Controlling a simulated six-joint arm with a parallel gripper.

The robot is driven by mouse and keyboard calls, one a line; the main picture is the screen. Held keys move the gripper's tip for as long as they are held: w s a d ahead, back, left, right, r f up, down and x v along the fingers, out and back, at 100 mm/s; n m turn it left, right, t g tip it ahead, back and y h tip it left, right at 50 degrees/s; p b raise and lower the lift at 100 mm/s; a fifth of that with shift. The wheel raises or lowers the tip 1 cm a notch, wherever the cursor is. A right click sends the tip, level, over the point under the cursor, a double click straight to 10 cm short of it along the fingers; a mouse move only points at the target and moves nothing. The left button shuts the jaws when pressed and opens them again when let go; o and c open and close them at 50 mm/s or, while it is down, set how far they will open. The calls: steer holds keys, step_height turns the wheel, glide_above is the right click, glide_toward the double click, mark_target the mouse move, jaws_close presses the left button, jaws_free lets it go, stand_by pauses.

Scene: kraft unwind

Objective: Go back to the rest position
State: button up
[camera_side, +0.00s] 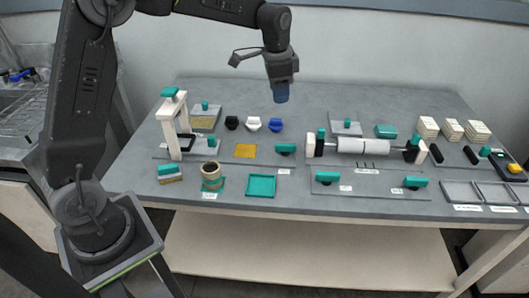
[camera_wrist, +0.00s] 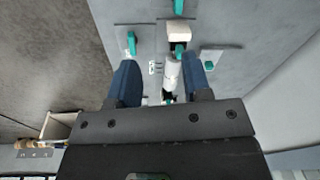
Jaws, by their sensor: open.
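My gripper (camera_side: 281,92) hangs high above the back middle of the grey table (camera_side: 230,92), pointing down, with nothing under its fingers in the side view. In the wrist view my gripper (camera_wrist: 159,62) shows two blue fingers spread apart and empty. The white roll (camera_side: 363,146) lies on a horizontal spindle between two stands on the table. It also shows in the wrist view (camera_wrist: 172,72), between the fingers but well below them.
A white-posted stand (camera_side: 170,128) with a teal top is at left. Black, white and blue pieces (camera_side: 253,124) sit mid-table. A brown ringed roll (camera_side: 211,176), a teal tray (camera_side: 261,186), stacked cream blocks (camera_side: 452,129) and grey trays (camera_side: 462,193) surround them. The air around my gripper is clear.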

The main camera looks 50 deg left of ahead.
steer(key=s+d+r+n+t, duration=0.15)
steer(key=s+r, duration=0.25)
steer(key=s, duration=0.4)
steer(key=s+d+r+n+t, duration=0.15)
steer(key=s+r, duration=0.25)
steer(key=s, duration=0.4)
steer(key=s+d+f+n, duration=0.1)
steer(key=s, duration=0.5)
steer(key=s+d+f+n+t, duration=0.1)
steer(key=s+f+n, duration=0.1)
steer(key=s, duration=0.4)
steer(key=shift+d+f, duration=0.15)
steer(key=shift+d, duration=0.1)
